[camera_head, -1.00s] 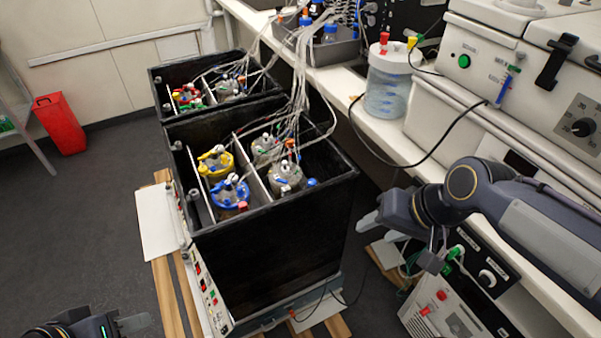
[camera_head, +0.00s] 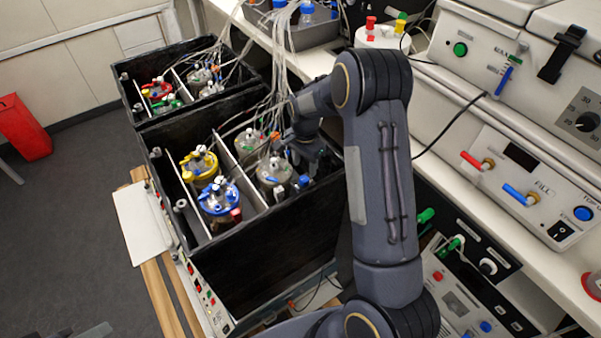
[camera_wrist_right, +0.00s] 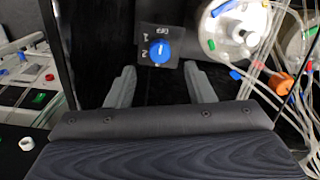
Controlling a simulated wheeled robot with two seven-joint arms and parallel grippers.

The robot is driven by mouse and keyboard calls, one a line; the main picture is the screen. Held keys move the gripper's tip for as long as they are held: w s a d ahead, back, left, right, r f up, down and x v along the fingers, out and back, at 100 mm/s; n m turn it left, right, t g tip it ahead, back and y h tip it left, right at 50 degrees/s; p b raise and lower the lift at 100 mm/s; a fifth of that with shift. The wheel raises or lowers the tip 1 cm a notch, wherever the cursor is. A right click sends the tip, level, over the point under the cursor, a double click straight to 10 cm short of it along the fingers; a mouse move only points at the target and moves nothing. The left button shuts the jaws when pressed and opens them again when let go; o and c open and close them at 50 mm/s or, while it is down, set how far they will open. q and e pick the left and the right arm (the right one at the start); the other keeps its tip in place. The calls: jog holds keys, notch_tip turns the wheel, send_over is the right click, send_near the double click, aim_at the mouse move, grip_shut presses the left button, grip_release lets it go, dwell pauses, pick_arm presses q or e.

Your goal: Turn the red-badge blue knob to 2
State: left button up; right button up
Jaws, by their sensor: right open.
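In the right wrist view a blue knob (camera_wrist_right: 160,51) sits on a dark plate marked OFF, 1 and 2. Its pale mark appears to point toward OFF. No red badge can be made out beside it. My right gripper (camera_wrist_right: 160,74) is open and empty, its fingers apart on either side of the knob's line and short of it. In the head view this gripper (camera_head: 308,160) reaches over the right side of the near black box (camera_head: 270,250); its fingertips are not clear there. Only a grey edge of my left gripper (camera_head: 95,331) shows at the bottom left.
A vessel with a white lid (camera_wrist_right: 236,32), blue and red fittings and clear tubes stands right of the knob. The near box also holds a yellow-topped vessel (camera_head: 199,164) and a blue-topped vessel (camera_head: 219,196). A bench with panels (camera_head: 530,180) runs along the right.

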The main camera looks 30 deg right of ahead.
aim_at(304, 179)
jog(key=shift+f, duration=2.8)
jog(key=c, duration=1)
